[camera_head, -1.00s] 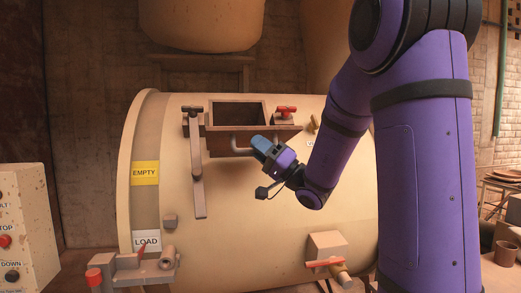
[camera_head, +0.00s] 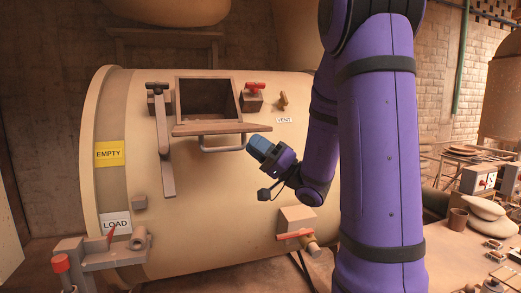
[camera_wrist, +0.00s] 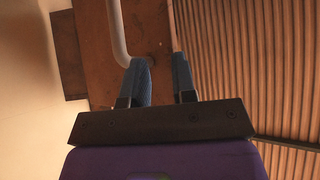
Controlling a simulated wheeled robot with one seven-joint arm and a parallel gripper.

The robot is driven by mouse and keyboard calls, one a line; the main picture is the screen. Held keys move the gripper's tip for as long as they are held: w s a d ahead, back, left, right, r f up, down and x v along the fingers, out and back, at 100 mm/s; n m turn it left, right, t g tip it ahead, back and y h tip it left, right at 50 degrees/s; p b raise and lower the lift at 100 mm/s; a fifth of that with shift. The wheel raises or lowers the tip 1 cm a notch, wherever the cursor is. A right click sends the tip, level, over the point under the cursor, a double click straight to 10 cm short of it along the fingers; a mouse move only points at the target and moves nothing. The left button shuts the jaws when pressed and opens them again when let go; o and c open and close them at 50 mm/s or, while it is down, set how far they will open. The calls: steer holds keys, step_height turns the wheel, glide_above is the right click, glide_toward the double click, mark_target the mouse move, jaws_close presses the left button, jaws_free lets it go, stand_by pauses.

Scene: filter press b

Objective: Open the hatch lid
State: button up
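The brown hatch lid (camera_head: 222,129) sticks out roughly level from the lower edge of the dark hatch opening (camera_head: 206,99) in the drum. A pale bar handle (camera_head: 222,149) hangs under its outer side. My gripper (camera_head: 257,145) is just right of the handle's right end. In the wrist view, the blue fingers (camera_wrist: 158,80) stand apart with a gap between them. The lid (camera_wrist: 98,45) lies beyond them, and the handle (camera_wrist: 116,30) bends in behind the left finger. I cannot tell whether that finger touches it.
A long lever clamp (camera_head: 163,140) stands left of the opening, and a red-handled clamp (camera_head: 254,90) right of it. A red-handled valve (camera_head: 296,234) is below my gripper. A cluttered table stands at the right. The drum front below the lid is mostly clear.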

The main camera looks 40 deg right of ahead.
steer(key=shift+s+d+f, duration=0.35)
steer(key=shift+s, duration=0.1)
steer(key=shift+c, duration=0.4)
